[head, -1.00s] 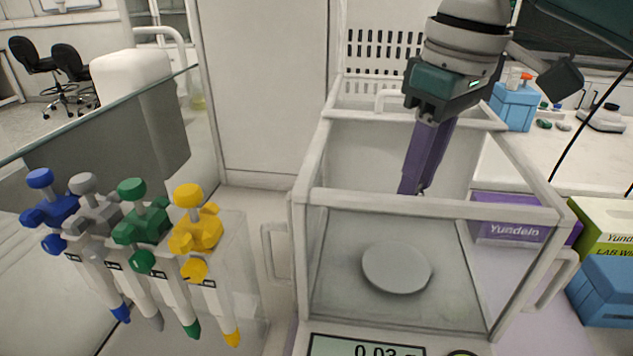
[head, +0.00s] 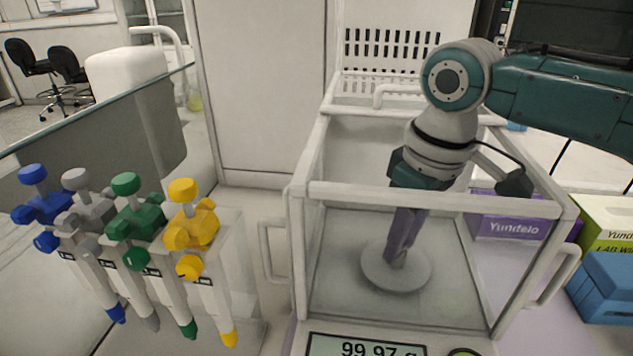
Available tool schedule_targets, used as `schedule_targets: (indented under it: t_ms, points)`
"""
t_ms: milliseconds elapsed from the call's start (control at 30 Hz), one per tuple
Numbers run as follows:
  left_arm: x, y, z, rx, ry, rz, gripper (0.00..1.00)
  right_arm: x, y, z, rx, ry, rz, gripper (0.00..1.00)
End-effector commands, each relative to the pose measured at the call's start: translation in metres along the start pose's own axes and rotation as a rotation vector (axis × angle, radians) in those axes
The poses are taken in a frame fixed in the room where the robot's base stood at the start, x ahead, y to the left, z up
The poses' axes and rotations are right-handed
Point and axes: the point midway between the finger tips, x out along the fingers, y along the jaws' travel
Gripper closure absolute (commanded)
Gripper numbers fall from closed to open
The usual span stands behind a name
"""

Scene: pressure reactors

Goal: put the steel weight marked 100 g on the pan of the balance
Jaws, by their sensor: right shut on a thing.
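The balance is a clear-walled box with a white frame (head: 440,200), open at the top. Its round grey pan (head: 375,278) is inside, near the floor of the box. My right gripper (head: 397,258) points down through the top, with its purple fingers at the pan. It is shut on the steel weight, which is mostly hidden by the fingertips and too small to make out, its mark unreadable. The fingertips look to be at pan level. The balance display (head: 367,346) reads 99.97 g. My left gripper is out of view.
Several pipettes with blue, grey, green and yellow (head: 192,228) tops hang on a stand at the left. A purple box (head: 510,225) and a blue box (head: 605,285) stand right of the balance. The box walls closely surround my right gripper.

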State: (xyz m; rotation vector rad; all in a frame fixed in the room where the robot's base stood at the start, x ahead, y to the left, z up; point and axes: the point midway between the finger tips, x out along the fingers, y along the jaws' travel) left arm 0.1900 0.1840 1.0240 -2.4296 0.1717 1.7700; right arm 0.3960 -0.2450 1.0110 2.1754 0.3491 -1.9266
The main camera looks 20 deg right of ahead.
Motion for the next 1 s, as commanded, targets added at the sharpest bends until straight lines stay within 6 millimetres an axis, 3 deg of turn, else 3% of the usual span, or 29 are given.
schedule_targets:
  t_ms: [33,67,300,667,1000]
  points:
    - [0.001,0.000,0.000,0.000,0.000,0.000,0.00,0.002,0.000,0.000,0.000,0.000,-0.001,1.00]
    - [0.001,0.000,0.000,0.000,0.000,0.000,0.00,0.003,0.000,0.000,0.000,0.000,-0.001,0.67]
    - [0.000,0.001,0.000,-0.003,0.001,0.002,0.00,0.002,0.000,0.000,0.000,0.000,0.000,0.40]
    - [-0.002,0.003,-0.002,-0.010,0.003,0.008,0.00,-0.006,0.000,-0.001,0.001,0.002,0.000,0.39]
    - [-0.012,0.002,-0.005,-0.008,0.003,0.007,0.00,-0.076,0.001,-0.002,-0.001,0.005,0.001,0.39]
